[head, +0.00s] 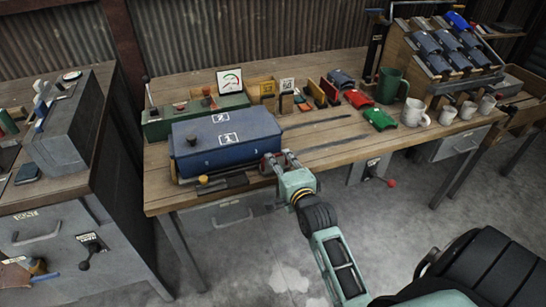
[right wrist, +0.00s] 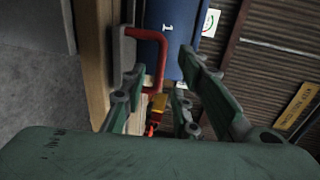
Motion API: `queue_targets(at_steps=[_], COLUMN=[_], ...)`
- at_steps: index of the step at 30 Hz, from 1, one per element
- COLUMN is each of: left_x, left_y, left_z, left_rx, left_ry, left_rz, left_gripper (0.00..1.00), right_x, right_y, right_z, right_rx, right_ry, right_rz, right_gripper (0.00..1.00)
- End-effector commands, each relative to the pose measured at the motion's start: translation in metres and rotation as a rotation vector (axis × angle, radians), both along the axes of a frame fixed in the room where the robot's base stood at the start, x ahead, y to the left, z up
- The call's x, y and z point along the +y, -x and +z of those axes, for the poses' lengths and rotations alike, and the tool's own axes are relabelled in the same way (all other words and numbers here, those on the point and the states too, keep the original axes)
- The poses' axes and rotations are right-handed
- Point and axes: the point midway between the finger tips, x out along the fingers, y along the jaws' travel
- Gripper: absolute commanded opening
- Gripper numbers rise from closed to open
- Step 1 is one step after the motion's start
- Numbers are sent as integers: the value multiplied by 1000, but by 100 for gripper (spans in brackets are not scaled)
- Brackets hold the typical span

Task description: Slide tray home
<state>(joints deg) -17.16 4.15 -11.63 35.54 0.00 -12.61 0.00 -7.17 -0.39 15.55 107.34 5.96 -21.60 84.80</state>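The tray is a blue box (head: 225,143) with white labels "2" and "1" on top. It sits at the left of the wooden workbench, and part of it shows in the right wrist view (right wrist: 162,14). My right gripper (head: 270,162) is at the box's right front corner, over the bench's front edge. In the right wrist view its green fingers (right wrist: 160,75) are apart. A red bar handle (right wrist: 164,62) shows between them, with no clear grip on it. How the handle joins the tray is partly hidden. My left gripper is out of view.
Two dark slots (head: 330,145) run along the bench right of the tray. Behind stand a green case (head: 195,115) and small dividers. A yellow knob (head: 203,179) sits before the tray.

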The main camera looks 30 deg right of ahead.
Motion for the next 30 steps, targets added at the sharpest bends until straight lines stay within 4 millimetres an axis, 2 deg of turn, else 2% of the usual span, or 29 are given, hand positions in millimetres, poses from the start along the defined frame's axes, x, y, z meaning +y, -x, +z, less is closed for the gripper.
queue_targets(at_steps=[3,9,21,30], left_x=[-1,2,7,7], left_y=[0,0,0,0], left_z=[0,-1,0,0], left_rx=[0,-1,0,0], left_ry=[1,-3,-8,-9], left_rz=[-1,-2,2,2], left_gripper=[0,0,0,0], right_x=[-4,-10,-11,-11], right_y=[-20,-42,-48,-48], right_z=[-3,-9,-10,-10], right_rx=[-1,1,1,2], right_ry=[3,4,4,3], right_rz=[2,2,2,2], right_gripper=[28,28,27,1])
